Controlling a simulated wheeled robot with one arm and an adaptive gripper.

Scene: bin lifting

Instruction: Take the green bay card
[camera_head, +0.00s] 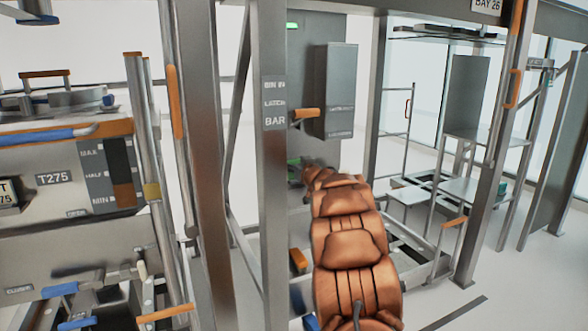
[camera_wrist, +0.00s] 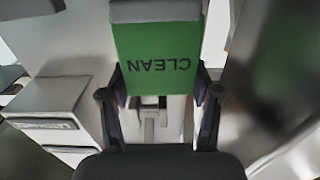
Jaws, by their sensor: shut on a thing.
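The green bay card (camera_wrist: 157,50) shows in the wrist view with the word CLEAN upside down, under a grey top edge. My gripper (camera_wrist: 160,92) is shut on the card, with one dark finger at each side of its lower part. In the head view a small green patch (camera_head: 293,161) shows just beyond the end of my copper-coloured arm, likely the same card. My gripper itself is mostly hidden there behind my arm.
A grey box (camera_head: 335,90) with an orange handle (camera_head: 306,113) hangs above my arm's end. A steel post (camera_head: 272,190) labelled BIN, LATCH, BAR stands left of my arm. A rack with the T275 bin (camera_head: 55,179) is at the left. Open floor (camera_head: 515,290) lies to the right.

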